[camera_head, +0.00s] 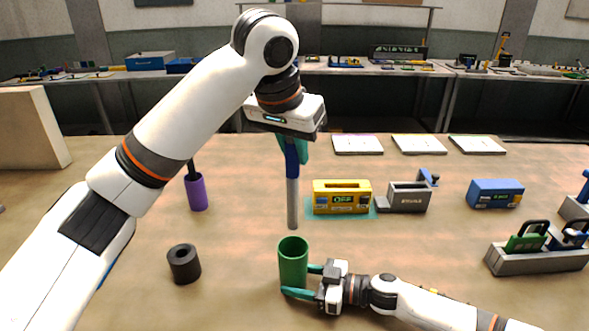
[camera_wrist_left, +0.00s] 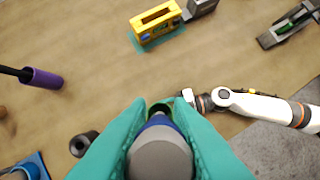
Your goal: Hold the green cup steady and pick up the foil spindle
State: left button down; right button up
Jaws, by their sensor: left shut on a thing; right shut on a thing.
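The foil spindle (camera_head: 292,205), a grey rod with a blue upper part, hangs upright from my left gripper (camera_head: 294,148). The teal fingers are shut on its blue part. The rod's lower end shows just above the rim of the green cup (camera_head: 292,266) in the head view; whether it is directly over the opening I cannot tell. The cup stands upright on the table, and my right gripper (camera_head: 304,281) is shut on it from the right. In the left wrist view the spindle (camera_wrist_left: 160,158) is seen end-on between the fingers, hiding most of the cup.
A yellow box (camera_head: 342,197) on a teal mat and a grey holder (camera_head: 407,198) stand behind right. A blue box (camera_head: 495,193) and a rack (camera_head: 538,262) are farther right.

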jog(key=o, duration=0.8)
jog(key=shift+o, duration=0.2)
